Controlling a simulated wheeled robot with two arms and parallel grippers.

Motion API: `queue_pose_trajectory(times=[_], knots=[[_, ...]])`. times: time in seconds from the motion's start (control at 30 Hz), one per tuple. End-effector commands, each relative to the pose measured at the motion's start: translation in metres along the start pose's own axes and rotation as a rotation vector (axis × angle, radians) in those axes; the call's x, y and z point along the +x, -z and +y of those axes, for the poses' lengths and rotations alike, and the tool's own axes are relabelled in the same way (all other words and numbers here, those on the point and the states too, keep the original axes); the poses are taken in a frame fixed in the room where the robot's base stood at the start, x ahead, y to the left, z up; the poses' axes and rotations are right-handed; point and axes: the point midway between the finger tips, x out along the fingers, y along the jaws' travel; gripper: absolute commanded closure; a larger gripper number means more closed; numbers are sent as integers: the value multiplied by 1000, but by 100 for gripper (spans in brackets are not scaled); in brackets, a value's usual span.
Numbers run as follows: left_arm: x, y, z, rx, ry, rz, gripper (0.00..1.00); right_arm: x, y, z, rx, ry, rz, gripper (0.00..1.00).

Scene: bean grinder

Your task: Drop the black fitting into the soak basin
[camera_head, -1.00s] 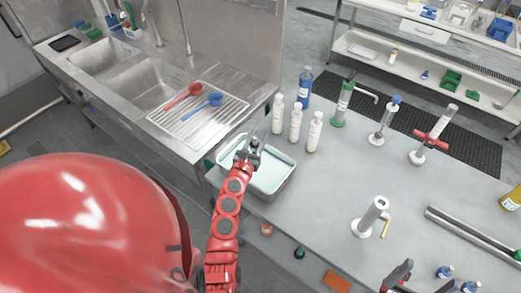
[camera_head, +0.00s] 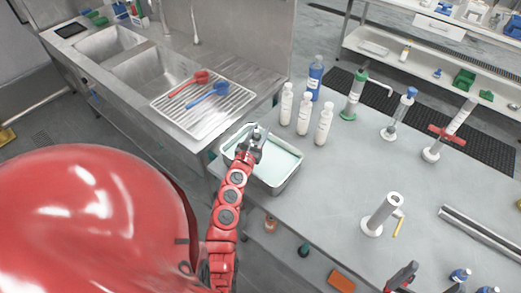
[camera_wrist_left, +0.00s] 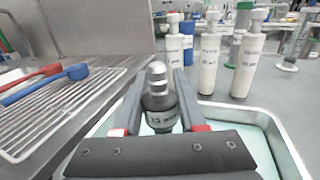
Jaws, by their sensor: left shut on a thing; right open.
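The soak basin (camera_head: 290,178) is a metal tray with pale green liquid, at the left edge of the grey bench. My left gripper (camera_head: 256,137) is over its left back part. In the left wrist view the black fitting (camera_wrist_left: 161,115) is upright between the two fingers of my left gripper (camera_wrist_left: 160,90), which are shut on it. It has a silver top and a pale printed band; its lower end is hidden by the gripper body. The gap between fitting and liquid cannot be judged. My right gripper (camera_head: 432,279) is open, partly visible at the bottom edge.
Several white bottles (camera_head: 304,114) and a blue bottle (camera_head: 315,78) stand just behind the basin. The sink drainer (camera_head: 190,118) with red and blue scoops lies to the left. A white cylinder stand (camera_head: 383,214) is on the right. The bench middle is clear.

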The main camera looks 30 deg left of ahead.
Motion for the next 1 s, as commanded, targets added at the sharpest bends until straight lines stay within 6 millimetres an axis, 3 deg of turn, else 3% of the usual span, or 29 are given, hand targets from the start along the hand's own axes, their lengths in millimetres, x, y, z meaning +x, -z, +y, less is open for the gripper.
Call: queue_pose_trajectory(times=[0.07,0.1,0.3,0.67,0.83,1.0], knots=[[0,-1,0,0,0,0,100,1,0,0,0,0,0,17],[0,-1,0,0,0,0,56,1,0,0,0,0,0,17],[0,-1,0,0,0,0,25,1,0,0,0,0,0,17],[-5,0,0,0,0,1,25,0,0,0,0,0,0,17],[-29,1,2,0,-5,1,25,-2,0,0,0,0,0,17],[-67,3,2,-1,-8,2,25,-10,-2,0,0,0,0,17]])
